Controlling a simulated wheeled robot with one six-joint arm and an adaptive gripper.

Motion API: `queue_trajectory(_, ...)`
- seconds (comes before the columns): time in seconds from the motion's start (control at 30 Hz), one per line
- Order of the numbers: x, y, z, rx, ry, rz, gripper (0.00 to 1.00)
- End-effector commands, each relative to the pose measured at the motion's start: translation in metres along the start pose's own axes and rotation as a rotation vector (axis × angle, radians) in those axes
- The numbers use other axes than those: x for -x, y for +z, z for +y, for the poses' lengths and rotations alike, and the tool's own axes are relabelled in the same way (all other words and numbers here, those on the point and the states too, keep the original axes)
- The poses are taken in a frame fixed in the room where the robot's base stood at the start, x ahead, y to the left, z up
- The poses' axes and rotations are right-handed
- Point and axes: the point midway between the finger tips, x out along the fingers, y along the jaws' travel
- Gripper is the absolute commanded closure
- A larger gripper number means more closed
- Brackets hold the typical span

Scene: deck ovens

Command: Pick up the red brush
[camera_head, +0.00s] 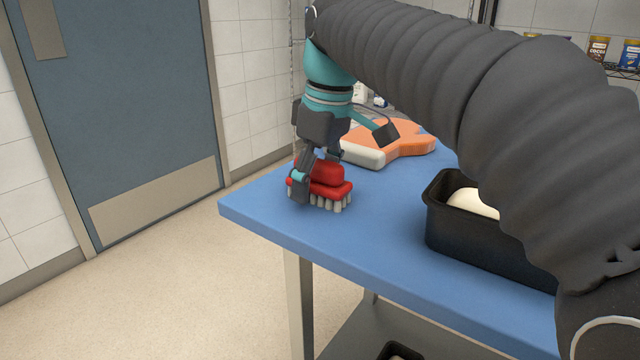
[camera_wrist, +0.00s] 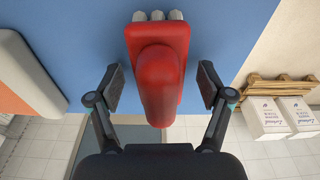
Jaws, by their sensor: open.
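The red brush (camera_head: 322,181) stands bristles down near the left corner of the blue table, its pale bristles showing below the red body. In the wrist view the brush (camera_wrist: 158,75) lies between the two fingers, with a visible gap on each side. My gripper (camera_head: 316,178) is open and lowered over the brush, one finger in front of it in the head view. In the wrist view my gripper (camera_wrist: 160,88) has its pads either side of the red handle, apart from it. The far finger is partly hidden in the head view.
The blue table (camera_head: 375,235) has free room in front of the brush. An orange and white object (camera_head: 390,150) lies behind it. A black pan (camera_head: 455,243) with pale contents stands to the right. White boxes on a pallet (camera_wrist: 280,115) show on the floor in the wrist view.

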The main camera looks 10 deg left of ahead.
Motion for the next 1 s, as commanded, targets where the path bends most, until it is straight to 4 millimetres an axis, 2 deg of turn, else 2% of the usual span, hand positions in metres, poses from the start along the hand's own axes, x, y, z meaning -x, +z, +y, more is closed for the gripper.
queue_trajectory(0.13,0.001,0.0,0.0,0.0,0.0,0.0,0.21)
queue_trajectory(0.17,0.001,0.0,0.0,0.0,0.0,0.0,0.26)
queue_trajectory(0.4,0.001,0.0,0.0,0.0,0.0,0.0,0.86)
queue_trajectory(0.43,0.001,0.0,0.0,0.0,0.0,0.0,0.9)
queue_trajectory(0.77,0.003,-0.001,0.0,0.0,0.0,0.0,0.91)
queue_trajectory(0.87,0.009,-0.002,0.0,0.0,0.0,0.0,0.91)
queue_trajectory(1.0,0.028,-0.004,0.0,0.0,0.001,0.001,0.91)
